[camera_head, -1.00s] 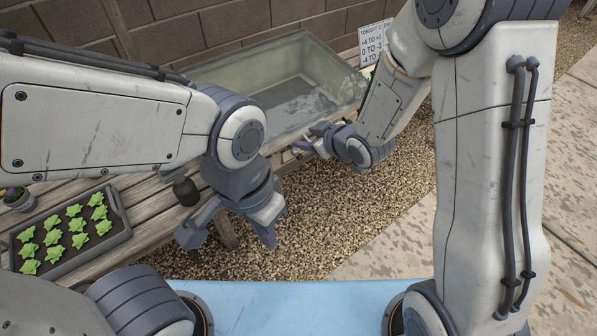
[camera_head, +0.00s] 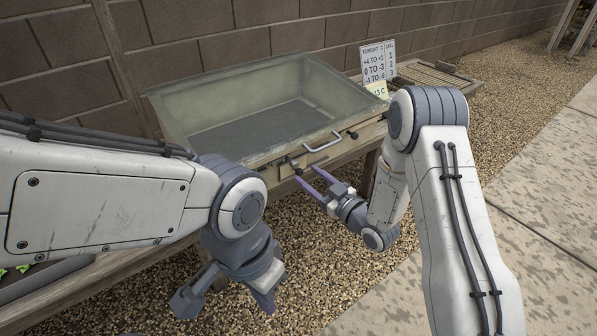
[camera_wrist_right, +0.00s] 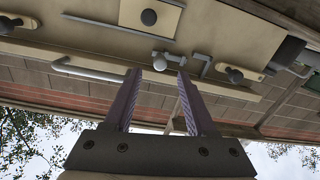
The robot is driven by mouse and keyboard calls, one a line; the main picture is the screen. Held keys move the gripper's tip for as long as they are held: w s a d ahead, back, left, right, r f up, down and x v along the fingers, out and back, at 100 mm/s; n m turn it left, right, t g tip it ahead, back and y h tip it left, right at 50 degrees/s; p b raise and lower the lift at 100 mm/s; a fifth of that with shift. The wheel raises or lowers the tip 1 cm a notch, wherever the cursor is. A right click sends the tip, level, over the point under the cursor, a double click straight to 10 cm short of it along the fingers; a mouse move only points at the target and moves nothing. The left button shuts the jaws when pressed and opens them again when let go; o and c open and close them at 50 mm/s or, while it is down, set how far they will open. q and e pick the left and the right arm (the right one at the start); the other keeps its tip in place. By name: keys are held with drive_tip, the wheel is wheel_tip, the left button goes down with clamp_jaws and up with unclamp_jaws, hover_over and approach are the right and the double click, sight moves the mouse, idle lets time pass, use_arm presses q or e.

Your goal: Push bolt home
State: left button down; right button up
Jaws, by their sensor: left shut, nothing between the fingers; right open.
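The bolt (camera_head: 294,166) is on the front wall of the glass-topped cold frame (camera_head: 255,158), left of its bar handle (camera_head: 322,143). In the right wrist view, the bolt (camera_wrist_right: 161,61) shows a pale round knob on a short rod, with a bent bracket (camera_wrist_right: 201,65) to its right. My right gripper (camera_head: 305,174) is open. In its wrist view, its purple fingers (camera_wrist_right: 157,77) stand either side of the knob; I cannot tell whether they touch it. My left gripper (camera_head: 265,301) is shut and empty, low in front of the bench, away from the bolt.
A dial sign (camera_head: 378,62) stands behind the frame's right corner, near a slatted wooden rack (camera_head: 437,78). A brick wall (camera_head: 190,30) runs behind. Gravel (camera_head: 330,240) lies open below the bench. In the wrist view, another dark knob (camera_wrist_right: 235,76) sits beyond the bracket.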

sight(296, 167)
drive_tip(key=shift+b+x, duration=0.5)
drive_tip(key=shift+x, duration=2.25)
clamp_jaws()
drive_tip(key=shift+s+f, duration=0.1)
